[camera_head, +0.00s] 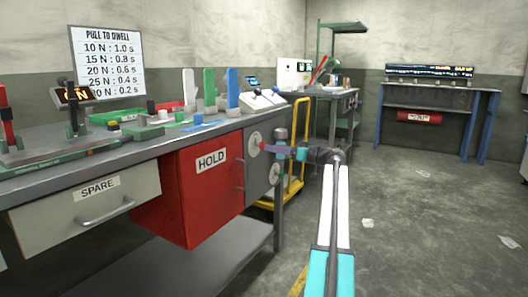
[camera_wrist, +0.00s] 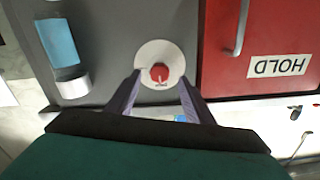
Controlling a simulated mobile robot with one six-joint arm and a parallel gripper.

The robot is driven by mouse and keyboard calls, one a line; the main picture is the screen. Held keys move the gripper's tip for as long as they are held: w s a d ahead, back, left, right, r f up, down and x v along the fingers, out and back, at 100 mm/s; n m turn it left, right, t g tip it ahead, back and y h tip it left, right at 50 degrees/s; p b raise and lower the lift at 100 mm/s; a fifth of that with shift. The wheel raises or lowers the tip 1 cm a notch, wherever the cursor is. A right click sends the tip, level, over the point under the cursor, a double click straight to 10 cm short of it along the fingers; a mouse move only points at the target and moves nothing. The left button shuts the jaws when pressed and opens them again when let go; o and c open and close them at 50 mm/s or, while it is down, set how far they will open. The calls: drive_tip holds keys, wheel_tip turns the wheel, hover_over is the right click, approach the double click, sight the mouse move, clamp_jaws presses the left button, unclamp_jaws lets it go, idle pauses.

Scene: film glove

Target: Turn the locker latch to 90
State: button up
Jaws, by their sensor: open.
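A red knob (camera_wrist: 159,73) sits at the centre of a round white dial (camera_wrist: 160,54) on the grey panel beside the red HOLD locker. The dial also shows in the head view (camera_head: 254,143), with a bit of red at the fingertips. My gripper (camera_wrist: 160,85) is open, its two purple fingers apart to either side of the knob in the wrist view. I cannot tell whether they touch it. In the head view my gripper (camera_head: 268,148) reaches in from the right. The knob's angle is too small to read.
A blue and silver cylinder (camera_wrist: 62,50) stands out near the panel. A yellow cart (camera_head: 297,175) is behind my arm. The bench top (camera_head: 60,160) holds several items. Floor to the right is mostly clear.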

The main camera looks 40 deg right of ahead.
sight(263, 147)
drive_tip(key=shift+b+x, duration=0.9)
drive_tip(key=shift+x, duration=1.95)
drive_tip(key=c, duration=1.1)
drive_tip(key=shift+o, duration=0.3)
drive_tip(key=shift+a, duration=0.35)
drive_tip(key=shift+d, duration=0.25)
